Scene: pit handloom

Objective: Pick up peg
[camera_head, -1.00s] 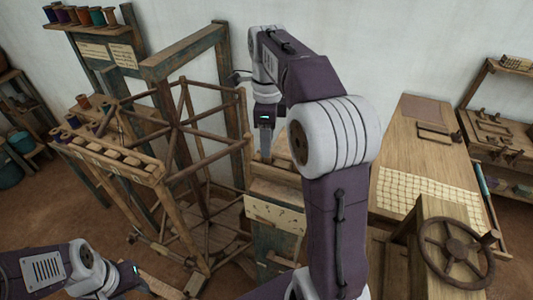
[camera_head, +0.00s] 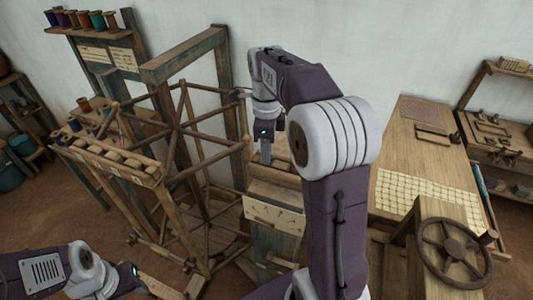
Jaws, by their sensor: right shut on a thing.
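My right gripper (camera_head: 265,158) points down over the top of the wooden stand (camera_head: 275,190), which has a pale marked panel on its front. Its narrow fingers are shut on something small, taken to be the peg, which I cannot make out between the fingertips. My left gripper (camera_head: 140,284) is low at the left, near the foot of the wooden frame. Its fingers are too small and dark to tell their opening.
A spoked wooden reel (camera_head: 175,125) and a slanted rack with several spools (camera_head: 108,158) stand left of the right gripper. A table with a netted cloth (camera_head: 425,192) and a spoked handwheel (camera_head: 455,252) are at the right. Floor shows at the left.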

